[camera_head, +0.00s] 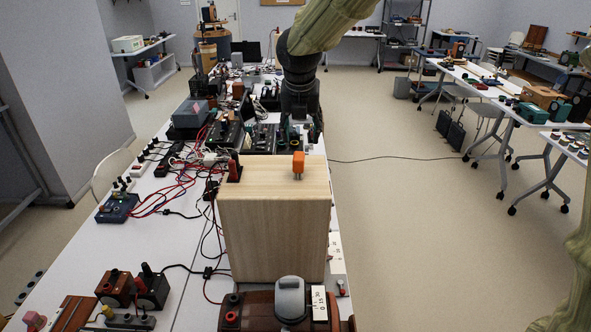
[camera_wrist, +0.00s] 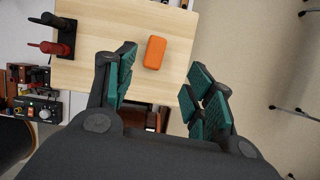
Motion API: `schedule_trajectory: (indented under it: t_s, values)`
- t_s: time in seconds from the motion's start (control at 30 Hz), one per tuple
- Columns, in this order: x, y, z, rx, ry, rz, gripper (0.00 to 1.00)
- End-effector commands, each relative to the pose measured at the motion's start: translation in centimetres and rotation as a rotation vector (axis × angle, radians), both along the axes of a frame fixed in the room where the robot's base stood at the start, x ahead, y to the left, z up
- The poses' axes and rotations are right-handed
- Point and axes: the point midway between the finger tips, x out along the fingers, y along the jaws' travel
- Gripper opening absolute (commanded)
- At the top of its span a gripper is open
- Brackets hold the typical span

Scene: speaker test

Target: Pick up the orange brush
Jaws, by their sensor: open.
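The orange brush (camera_head: 298,164) stands on top of a pale wooden box (camera_head: 272,235), near its right side. In the wrist view the orange brush (camera_wrist: 155,52) shows as a small rounded orange block on the light wood, ahead of the fingers. My gripper (camera_wrist: 160,85) is open, with green-padded fingers to the left and right. The brush lies a little beyond the gap between the fingertips, and nothing is held. In the head view my gripper (camera_head: 300,135) hangs from the arm just behind the box.
The table (camera_head: 185,240) is crowded with wires and instruments. Open floor (camera_head: 400,220) lies to the right.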

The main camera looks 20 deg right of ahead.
Motion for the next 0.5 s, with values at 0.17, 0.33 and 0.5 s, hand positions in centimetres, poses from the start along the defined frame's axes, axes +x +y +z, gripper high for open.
schedule_trajectory:
  t_s: [0.17, 0.33, 0.5]
  values:
    - [0.4, -0.2, -1.3, -0.002, 0.003, -0.001, 0.54]
    - [1.3, -0.4, -3.4, -0.001, 0.003, 0.0, 0.54]
    - [1.9, -0.5, -4.9, -0.001, 0.002, 0.001, 0.54]
